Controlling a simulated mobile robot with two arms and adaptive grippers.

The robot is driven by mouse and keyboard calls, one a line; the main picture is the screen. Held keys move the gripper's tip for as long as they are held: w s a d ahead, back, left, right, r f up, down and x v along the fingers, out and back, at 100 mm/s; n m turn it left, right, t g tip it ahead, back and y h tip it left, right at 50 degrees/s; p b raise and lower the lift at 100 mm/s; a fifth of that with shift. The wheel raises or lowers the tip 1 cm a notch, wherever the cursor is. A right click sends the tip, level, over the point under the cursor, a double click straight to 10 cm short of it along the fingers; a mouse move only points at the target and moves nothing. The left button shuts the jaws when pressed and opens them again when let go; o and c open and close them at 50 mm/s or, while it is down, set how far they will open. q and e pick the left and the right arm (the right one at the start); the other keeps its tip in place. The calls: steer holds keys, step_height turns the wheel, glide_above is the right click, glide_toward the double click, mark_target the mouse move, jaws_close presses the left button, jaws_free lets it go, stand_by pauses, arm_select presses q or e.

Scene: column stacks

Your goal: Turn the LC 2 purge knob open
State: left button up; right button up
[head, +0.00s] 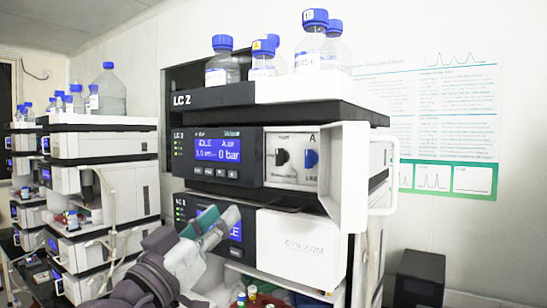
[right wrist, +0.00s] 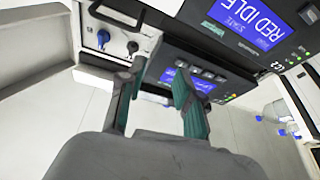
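The LC 2 stack (head: 208,99) stands in the middle of the head view. Its upper module has a lit display (head: 217,149) reading IDLE and 0 bar. Right of it, a pale recessed panel holds a black knob (head: 282,157) and a blue knob (head: 311,159). The right wrist view also shows the black knob (right wrist: 132,47) and the blue knob (right wrist: 103,38). The small labels are unreadable, so I cannot tell which is purge. My right gripper (head: 222,214) is open and empty, below and left of the knobs; its fingers (right wrist: 160,72) stand apart. My left gripper is not in view.
A white door (head: 344,178) stands swung open right of the knob panel. Blue-capped bottles (head: 221,66) stand on top of the stack. Another instrument stack (head: 105,146) stands at the left. A black box (head: 420,279) sits at lower right.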

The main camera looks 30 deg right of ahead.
mark_target(277, 157)
steer(key=s+r+m+g+h, duration=0.2)
steer(key=s+r+m, duration=0.1)
steer(key=s+r, duration=0.1)
steer(key=shift+y, duration=0.3)
steer(key=p+x, duration=0.4)
steer(key=x, duration=0.2)
steer(key=p+x, duration=0.3)
steer(key=x, duration=0.3)
steer(key=shift+w+d+p, duration=0.25)
steer(key=shift+w+p, duration=0.1)
steer(key=shift+p, duration=0.05)
steer(key=shift+w+d, duration=0.25)
steer(key=shift+d, duration=0.25)
steer(key=shift+a+r, duration=0.1)
jaws_close()
